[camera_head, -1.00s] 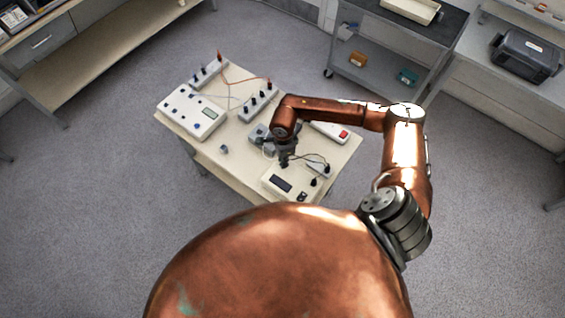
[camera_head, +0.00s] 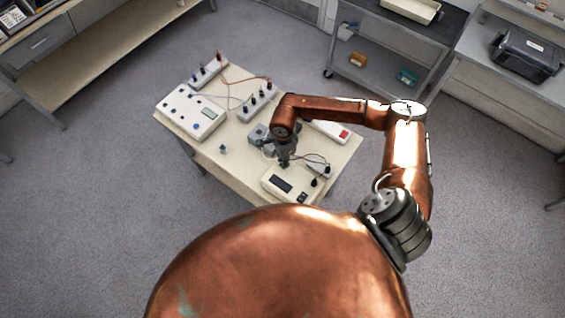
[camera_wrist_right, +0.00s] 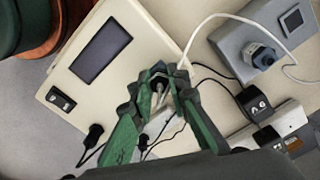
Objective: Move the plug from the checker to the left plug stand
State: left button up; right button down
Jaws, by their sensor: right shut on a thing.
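The checker (camera_head: 281,184) is a cream box with a dark display near the table's front edge. It also shows in the right wrist view (camera_wrist_right: 84,100). My right gripper (camera_head: 284,163) is at the checker's far edge, pointing down. In the right wrist view its green fingers (camera_wrist_right: 158,86) are shut on a small dark plug (camera_wrist_right: 160,80) with a pale metal part. The fingers hide much of the plug, so I cannot tell whether it is still seated. A white plug stand (camera_head: 207,73) is at the table's far left; another (camera_head: 257,104) holds several dark plugs. My left gripper is not in view.
A white panel box with knobs (camera_head: 192,112) sits on the table's left side. A grey box with a round socket (camera_wrist_right: 262,54) and loose cables lie near the gripper. A power strip (camera_head: 330,131) is at the right. The front left table area is mostly clear.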

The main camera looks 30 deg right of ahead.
jog(key=shift+n+b, duration=1.35)
jog(key=shift+n, duration=0.45)
jog(key=shift+r, duration=0.75)
dwell(1.3)
jog(key=shift+r, duration=0.1)
jog(key=shift+r+p, duration=0.6)
jog(key=shift+r, duration=1.1)
